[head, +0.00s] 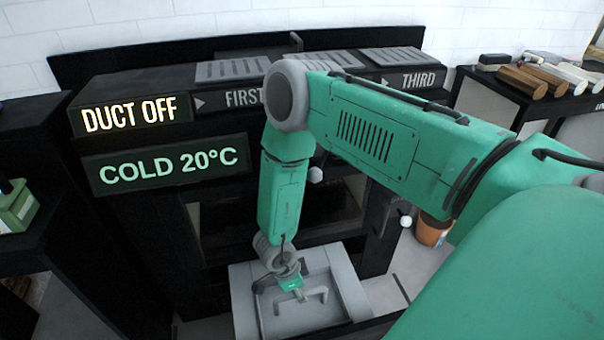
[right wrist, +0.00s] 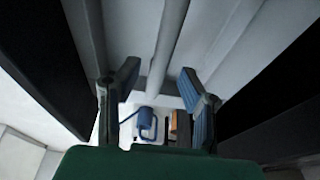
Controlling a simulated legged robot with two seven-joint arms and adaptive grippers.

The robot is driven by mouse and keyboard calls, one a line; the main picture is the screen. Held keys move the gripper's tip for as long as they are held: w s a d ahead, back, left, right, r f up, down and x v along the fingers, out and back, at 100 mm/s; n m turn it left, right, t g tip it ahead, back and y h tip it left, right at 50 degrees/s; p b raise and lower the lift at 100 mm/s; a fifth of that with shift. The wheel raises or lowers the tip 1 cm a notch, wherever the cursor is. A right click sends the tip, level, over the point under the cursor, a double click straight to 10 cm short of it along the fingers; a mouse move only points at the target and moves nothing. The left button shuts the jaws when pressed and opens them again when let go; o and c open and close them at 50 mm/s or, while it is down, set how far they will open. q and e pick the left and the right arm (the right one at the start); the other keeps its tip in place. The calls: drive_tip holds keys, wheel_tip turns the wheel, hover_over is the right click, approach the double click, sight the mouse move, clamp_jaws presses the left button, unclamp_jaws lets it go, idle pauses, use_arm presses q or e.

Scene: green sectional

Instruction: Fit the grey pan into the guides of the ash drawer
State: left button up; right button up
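The grey pan (head: 350,290) is a shallow rectangular tray with a bent bar handle (head: 317,293). It sits low at the front of the black stove, below the opening. My right gripper (head: 290,283) reaches down over the pan, beside the handle. In the right wrist view its two fingers (right wrist: 160,75) stand apart, with a grey bar (right wrist: 168,40) running between or beyond them. I cannot tell whether they touch it. The ash drawer's guides cannot be made out, nor whether the pan sits in them. My left gripper is not in view.
The stove top carries signs, with "DUCT OFF" (head: 136,114) and "COLD 20°C" (head: 168,165) lit. A black bench (head: 30,245) stands at left with a green box (head: 16,207). An orange bucket (head: 432,232) is on the floor at right.

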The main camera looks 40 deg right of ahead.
drive_tip(key=v, duration=0.8)
drive_tip(key=shift+r, duration=0.25)
